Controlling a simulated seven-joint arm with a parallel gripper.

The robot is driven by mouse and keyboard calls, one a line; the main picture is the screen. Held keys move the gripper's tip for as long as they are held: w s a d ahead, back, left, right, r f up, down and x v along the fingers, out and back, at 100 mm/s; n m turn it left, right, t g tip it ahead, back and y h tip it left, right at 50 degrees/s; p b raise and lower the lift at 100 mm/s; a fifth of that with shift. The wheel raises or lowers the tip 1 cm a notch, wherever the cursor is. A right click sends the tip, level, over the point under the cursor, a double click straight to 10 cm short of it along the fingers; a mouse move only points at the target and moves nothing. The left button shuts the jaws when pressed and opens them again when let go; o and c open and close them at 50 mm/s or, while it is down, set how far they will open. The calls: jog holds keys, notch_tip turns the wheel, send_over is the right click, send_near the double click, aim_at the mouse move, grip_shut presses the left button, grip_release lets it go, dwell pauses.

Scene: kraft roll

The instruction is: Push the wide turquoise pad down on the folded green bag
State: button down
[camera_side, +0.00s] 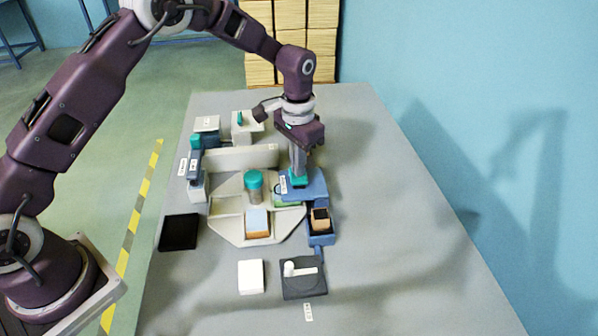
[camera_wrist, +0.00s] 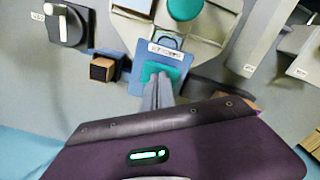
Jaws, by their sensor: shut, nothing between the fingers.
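The wide turquoise pad (camera_side: 299,181) sits on top of a blue press plate (camera_side: 316,186) at the right of the pale station. In the wrist view the pad (camera_wrist: 176,71) lies on the blue plate behind a white label. My gripper (camera_side: 298,174) is shut and empty, pointing down, with its fingertips at the pad; I cannot tell whether they press on it. In the wrist view the shut fingers (camera_wrist: 162,80) overlap the pad. The folded green bag (camera_side: 288,202) shows partly under the blue plate's front-left edge; the rest is hidden.
A turquoise-capped jar (camera_side: 254,187) stands left of the plate. A blue holder with a brown block (camera_side: 320,219) is in front. A second blue device (camera_side: 194,165) stands at the left. A dark device with a white lever (camera_side: 303,277) and a white block (camera_side: 250,277) lie nearer. The table's right side is clear.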

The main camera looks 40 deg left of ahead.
jog(key=shift+f, duration=0.85)
jog(key=shift+r, duration=3.55)
jog(key=s+a+r+n+t, duration=0.2)
jog(key=s+a+r+t, duration=0.1)
jog(key=s+r, duration=1.45)
jog(key=s+a+n+t, duration=0.1)
jog(key=s+a+t, duration=0.1)
jog(key=s, duration=1.4)
jog(key=shift+f+t, duration=0.3)
jog(key=shift+f, duration=0.15)
